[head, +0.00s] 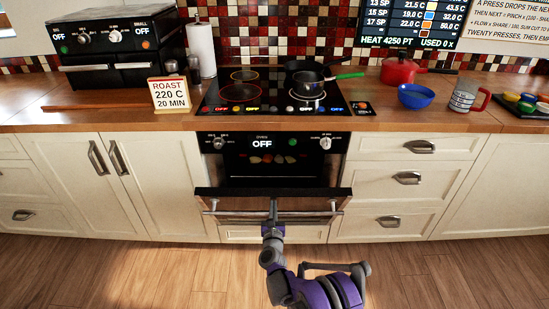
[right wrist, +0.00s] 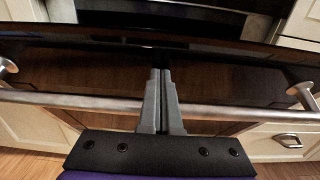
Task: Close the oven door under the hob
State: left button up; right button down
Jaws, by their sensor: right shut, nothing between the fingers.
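The oven (head: 272,143) is built into the counter under the hob (head: 275,92). Its door (head: 235,192) is partly open, tilted out at the top, with a dark gap above it. The handle bar (head: 230,213) runs across the door front and also shows in the right wrist view (right wrist: 80,100). My right gripper (head: 273,205) is shut and empty at the middle of the door. In the right wrist view its fingertips (right wrist: 160,72) reach across the bar toward the door face; whether they touch is unclear. My left gripper is not in view.
Drawers (head: 385,195) and cupboards (head: 100,185) flank the oven. The wooden floor (head: 140,270) in front is clear. A black pan (head: 308,84) with a green handle, a red pot (head: 398,70) and a blue bowl (head: 415,96) stand above.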

aim_at(274, 189)
jog(key=shift+w+r, duration=0.5)
jog(key=shift+w, duration=0.05)
jog(key=shift+w+r, duration=0.35)
jog(key=shift+w, duration=0.5)
jog(key=shift+w+r, duration=0.35)
jog(key=shift+w, duration=0.5)
jog(key=shift+w+r, duration=0.35)
jog(key=shift+w, duration=0.5)
jog(key=shift+w+r, duration=0.35)
jog(key=shift+w, duration=0.5)
jog(key=shift+w+r, duration=0.3)
jog(key=shift+w, duration=0.6)
jog(key=shift+w+r, duration=0.35)
jog(key=shift+w, duration=0.5)
jog(key=shift+w, duration=0.1)
